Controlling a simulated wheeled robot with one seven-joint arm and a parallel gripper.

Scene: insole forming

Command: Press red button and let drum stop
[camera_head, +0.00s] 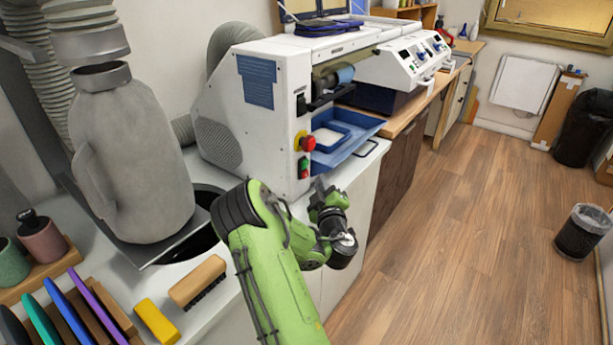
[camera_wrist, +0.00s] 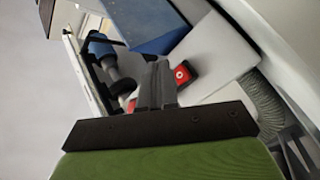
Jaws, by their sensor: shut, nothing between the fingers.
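The red button (camera_head: 307,143) is a round knob on the front of the white machine (camera_head: 270,110), with a green-and-dark switch (camera_head: 303,168) below it. The drum (camera_head: 338,76) is a blue-and-grey roller in the machine's opening above; I cannot tell whether it turns. My gripper (camera_head: 322,184) is just right of the switch and below the red button; contact is not clear. In the wrist view my gripper (camera_wrist: 158,72) is shut and empty. Beside its tips is a red square (camera_wrist: 182,74) with a white ring. Another red part (camera_wrist: 131,106) is partly hidden behind the fingers.
A blue tray (camera_head: 352,137) juts from the machine just above my gripper. A grey canister (camera_head: 135,160) stands left of my arm. A brush (camera_head: 198,282) and a yellow block (camera_head: 157,321) lie on the near counter.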

